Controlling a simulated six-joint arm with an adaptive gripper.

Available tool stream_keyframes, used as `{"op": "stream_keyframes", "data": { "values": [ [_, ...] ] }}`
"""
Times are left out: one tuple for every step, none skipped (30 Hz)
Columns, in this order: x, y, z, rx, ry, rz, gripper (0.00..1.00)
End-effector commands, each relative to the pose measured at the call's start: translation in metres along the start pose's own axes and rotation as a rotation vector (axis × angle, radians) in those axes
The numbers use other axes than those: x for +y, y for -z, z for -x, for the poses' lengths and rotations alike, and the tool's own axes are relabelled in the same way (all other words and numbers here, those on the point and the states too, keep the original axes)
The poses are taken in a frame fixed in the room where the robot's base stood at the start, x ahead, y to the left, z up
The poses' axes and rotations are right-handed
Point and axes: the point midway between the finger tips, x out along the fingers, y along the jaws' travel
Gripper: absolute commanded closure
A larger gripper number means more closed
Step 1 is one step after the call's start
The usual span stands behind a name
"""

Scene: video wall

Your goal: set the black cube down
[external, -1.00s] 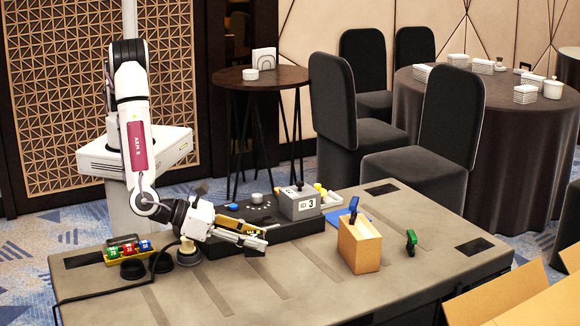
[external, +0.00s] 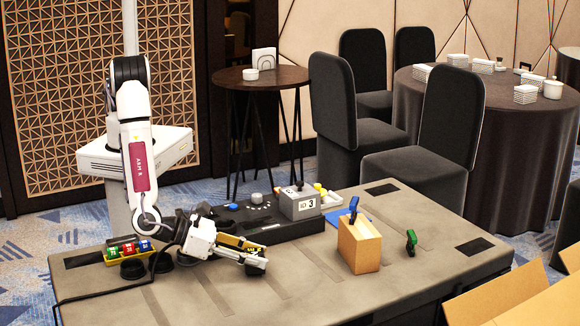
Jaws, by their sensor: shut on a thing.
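My gripper (external: 257,259) is low over the front left part of the table (external: 300,300), pointing right. It is shut on the small black cube (external: 256,268), which shows as a dark shape at the fingertips. The fingers hide part of the cube. The cube is close to the table top, but I cannot tell whether it touches it.
A yellow tray (external: 240,243) lies behind my gripper, partly hidden. A black console with a grey box (external: 300,203) stands behind it. A rack of coloured blocks (external: 129,249) is at left. A tan box (external: 359,246) and green clip (external: 411,240) stand right. The front middle is clear.

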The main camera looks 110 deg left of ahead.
Motion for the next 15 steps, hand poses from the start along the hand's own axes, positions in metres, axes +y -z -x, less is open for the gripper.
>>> {"op": "stream_keyframes", "data": {
  "values": [
    [0.0004, 0.0042, -0.0017, 0.000, -0.001, -0.001, 0.90],
    [0.0004, 0.0057, -0.0023, 0.000, -0.001, -0.001, 0.90],
    [0.0003, 0.0071, -0.0029, 0.000, 0.000, 0.000, 0.90],
    [0.0002, 0.0078, -0.0032, 0.000, 0.000, 0.001, 0.90],
    [0.0002, 0.0082, -0.0034, 0.000, 0.000, 0.001, 0.90],
    [0.0002, 0.0085, -0.0036, 0.000, 0.000, 0.001, 0.90],
    [0.0002, 0.0085, -0.0036, 0.000, 0.000, 0.001, 0.90],
    [0.0001, 0.0085, -0.0035, 0.000, 0.000, 0.001, 0.90],
    [0.0002, 0.0084, -0.0035, 0.000, 0.000, 0.001, 0.90],
    [0.0002, 0.0084, -0.0035, 0.000, 0.000, 0.001, 0.90],
    [0.0002, 0.0084, -0.0035, 0.000, 0.000, 0.001, 0.90],
    [0.0002, 0.0084, -0.0035, 0.000, 0.000, 0.001, 0.90],
    [0.0002, 0.0084, -0.0035, 0.000, 0.000, 0.001, 0.90],
    [0.0002, 0.0086, -0.0036, 0.000, 0.000, 0.001, 0.90],
    [0.0003, 0.0092, -0.0038, 0.000, 0.000, 0.001, 0.90]
  ]
}}
